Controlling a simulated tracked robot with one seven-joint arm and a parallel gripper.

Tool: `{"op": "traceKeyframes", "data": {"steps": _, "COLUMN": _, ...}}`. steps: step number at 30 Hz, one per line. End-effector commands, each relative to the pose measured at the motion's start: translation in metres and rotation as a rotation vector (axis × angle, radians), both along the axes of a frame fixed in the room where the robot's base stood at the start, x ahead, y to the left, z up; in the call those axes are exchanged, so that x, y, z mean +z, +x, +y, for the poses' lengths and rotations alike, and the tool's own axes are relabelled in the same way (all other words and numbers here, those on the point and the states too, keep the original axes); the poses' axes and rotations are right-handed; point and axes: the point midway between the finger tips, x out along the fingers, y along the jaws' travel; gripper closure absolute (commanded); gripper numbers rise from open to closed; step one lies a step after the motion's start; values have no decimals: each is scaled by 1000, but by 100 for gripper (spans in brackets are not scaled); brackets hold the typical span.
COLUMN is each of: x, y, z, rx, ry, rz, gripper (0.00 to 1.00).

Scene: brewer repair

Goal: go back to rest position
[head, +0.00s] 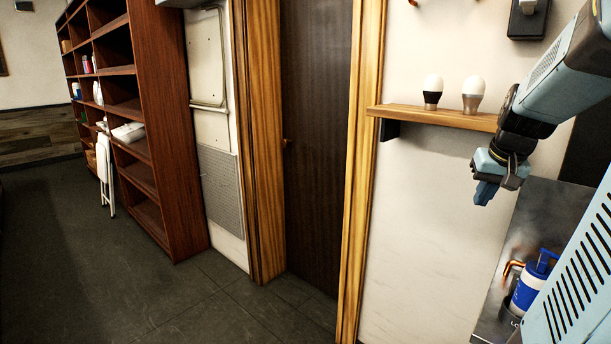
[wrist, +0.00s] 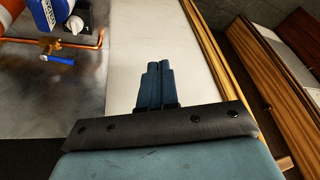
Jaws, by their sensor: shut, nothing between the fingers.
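My gripper (head: 485,194) hangs at the end of my arm on the right of the head view, fingers pointing down. It is below the wooden wall shelf and in front of the white wall. In the wrist view its two blue fingers (wrist: 158,82) are together, with nothing between them. The gripper touches nothing that I can see.
The wooden shelf (head: 440,117) holds two light bulbs (head: 432,92) close to my arm.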

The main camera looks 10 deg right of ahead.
Motion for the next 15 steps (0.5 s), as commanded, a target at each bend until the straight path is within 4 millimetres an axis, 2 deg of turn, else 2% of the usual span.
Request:
{"op": "traceKeyframes", "data": {"steps": 1, "x": 6, "y": -5, "z": 22, "rx": 33, "ry": -3, "rz": -11, "gripper": 100}}
{"op": "traceKeyframes", "data": {"steps": 6, "x": 16, "y": -27, "z": 87, "rx": 121, "ry": -13, "rz": -35, "gripper": 100}}
{"op": "traceKeyframes", "data": {"steps": 12, "x": 20, "y": -64, "z": 153, "rx": 220, "ry": -37, "rz": -61, "gripper": 100}}
{"op": "traceKeyframes", "data": {"steps": 15, "x": 19, "y": -85, "z": 178, "rx": 262, "ry": -53, "rz": -74, "gripper": 100}}
